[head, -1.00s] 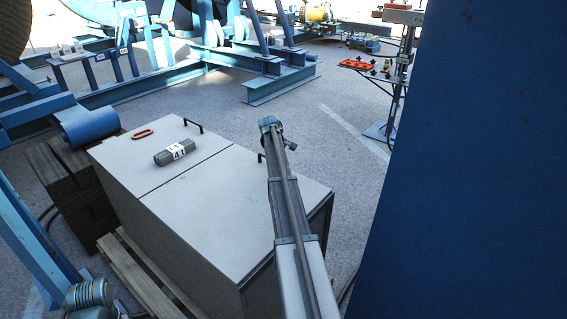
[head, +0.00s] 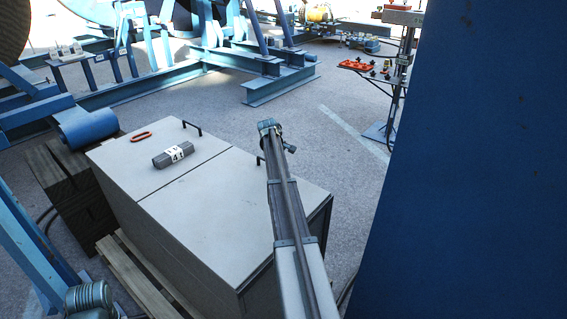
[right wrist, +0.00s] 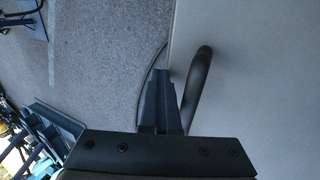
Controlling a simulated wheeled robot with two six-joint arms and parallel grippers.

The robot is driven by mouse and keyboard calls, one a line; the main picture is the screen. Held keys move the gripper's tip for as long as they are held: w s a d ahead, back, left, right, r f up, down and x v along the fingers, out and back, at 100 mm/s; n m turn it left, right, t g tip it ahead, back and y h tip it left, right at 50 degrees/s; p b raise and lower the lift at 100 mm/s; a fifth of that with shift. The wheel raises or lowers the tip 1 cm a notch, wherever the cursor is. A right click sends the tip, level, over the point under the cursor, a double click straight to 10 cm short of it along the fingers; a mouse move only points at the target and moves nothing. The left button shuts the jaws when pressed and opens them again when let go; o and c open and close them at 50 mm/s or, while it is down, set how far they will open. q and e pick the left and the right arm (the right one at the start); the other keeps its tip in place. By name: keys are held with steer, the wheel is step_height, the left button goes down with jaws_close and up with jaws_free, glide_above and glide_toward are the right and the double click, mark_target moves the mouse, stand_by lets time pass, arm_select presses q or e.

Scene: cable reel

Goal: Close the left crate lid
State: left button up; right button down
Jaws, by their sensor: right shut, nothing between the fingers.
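The grey crate shows in the head view with two flat lids side by side, both lying down. The left lid (head: 130,165) has a dark handle (head: 192,128) at its far edge. The right lid (head: 225,205) has its handle (head: 259,160) partly behind my right arm. My right arm reaches over the right lid to its far edge. In the right wrist view my right gripper (right wrist: 163,75) is shut and empty, beside a dark curved handle (right wrist: 201,80) at a lid edge; I cannot tell whether they touch. My left gripper is not in view.
A wooden pallet (head: 125,270) is under the crate. A big blue panel (head: 480,160) fills the right. Open floor (head: 320,150) lies beyond the crate.

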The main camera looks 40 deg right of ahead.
step_height(320, 180, up, 14)
steer(key=p, duration=1.3)
steer(key=shift+f, duration=0.1)
steer(key=s+a+f+n+y, duration=0.1)
steer(key=s+a, duration=0.2)
steer(key=a, duration=1.6)
steer(key=s+a+y, duration=0.1)
steer(key=s+a, duration=0.1)
steer(key=a, duration=1.7)
steer(key=s+a+n+y, duration=0.1)
steer(key=s+a, duration=2.2)
steer(key=a, duration=0.2)
steer(key=shift+a+f+g, duration=0.25)
steer(key=shift+a+g, duration=0.05)
steer(key=shift+g, duration=0.1)
